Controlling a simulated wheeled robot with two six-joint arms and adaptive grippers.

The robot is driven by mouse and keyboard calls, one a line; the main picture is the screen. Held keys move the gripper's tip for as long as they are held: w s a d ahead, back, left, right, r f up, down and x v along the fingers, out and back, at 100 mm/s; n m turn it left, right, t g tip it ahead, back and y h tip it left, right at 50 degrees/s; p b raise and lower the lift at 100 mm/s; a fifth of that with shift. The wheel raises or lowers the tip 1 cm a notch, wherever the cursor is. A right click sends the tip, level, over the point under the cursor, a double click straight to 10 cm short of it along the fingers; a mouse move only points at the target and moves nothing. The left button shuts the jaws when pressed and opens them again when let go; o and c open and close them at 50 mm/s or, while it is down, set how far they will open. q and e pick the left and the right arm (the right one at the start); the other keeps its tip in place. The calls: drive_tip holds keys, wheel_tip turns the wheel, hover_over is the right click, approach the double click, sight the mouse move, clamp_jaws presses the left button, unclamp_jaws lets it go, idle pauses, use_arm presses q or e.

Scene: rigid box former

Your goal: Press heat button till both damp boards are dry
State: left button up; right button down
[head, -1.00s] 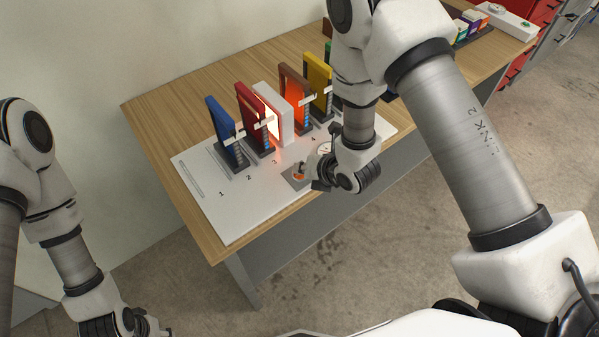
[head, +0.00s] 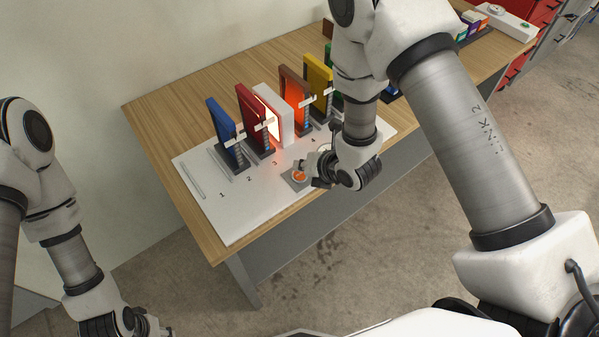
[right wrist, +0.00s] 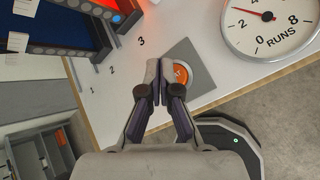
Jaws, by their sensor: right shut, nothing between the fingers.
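The orange heat button (head: 299,176) sits on a grey plate at the front of the white panel. It also shows in the right wrist view (right wrist: 182,74). My right gripper (right wrist: 159,78) is shut and empty, its tips at the button's left edge in that view; I cannot tell whether they touch it. A white heater (head: 268,108) glows between the red board (head: 250,112) and the brown-orange board (head: 291,84). A blue board (head: 220,121) and a yellow board (head: 318,78) stand further out. Which boards are damp is unclear. My left gripper (head: 152,326) is low at left, its jaws unclear.
A dial marked RUNS (right wrist: 274,22) has its red needle between 2 and 4. The boards stand upright on the white panel (head: 235,209) with printed slot numbers, on a wooden table (head: 160,107). A green board is partly hidden behind my right arm.

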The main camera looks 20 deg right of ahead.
sight(302, 176)
drive_tip(key=shift+r+p, duration=1.45)
drive_tip(key=shift+r, duration=1.1)
drive_tip(key=shift+s+d+f+m, duration=0.1)
drive_tip(key=shift+s+f+m, duration=0.1)
drive_tip(key=shift+f+m, duration=0.15)
drive_tip(key=s+f+m, duration=0.1)
drive_tip(key=s+d+f+m+b, duration=0.1)
drive_tip(key=f+m, duration=0.1)
drive_tip(key=s+f+m+g+h, duration=0.1)
drive_tip(key=f+m, duration=0.1)
drive_tip(key=shift+s+d+b, duration=0.3)
drive_tip(key=shift+d+b, duration=0.1)
drive_tip(key=s+d+f+m+g+h+b, duration=0.1)
drive_tip(key=s+d+f+m+g, duration=0.1)
drive_tip(key=s+f+m, duration=0.3)
drive_tip(key=s+d+f+m+g+h+b, duration=0.1)
drive_tip(key=s+d+f+m+g+b, duration=0.1)
drive_tip(key=s+m, duration=0.8)
drive_tip(key=s+d+f+m+g+h+b, duration=0.1)
drive_tip(key=s+d+f+m+g, duration=0.2)
drive_tip(key=s+f+m, duration=0.4)
drive_tip(key=m, duration=0.5)
drive_tip(key=shift+s+d+f, duration=0.2)
drive_tip(key=shift+s+f, duration=0.1)
drive_tip(key=shift+f, duration=0.05)
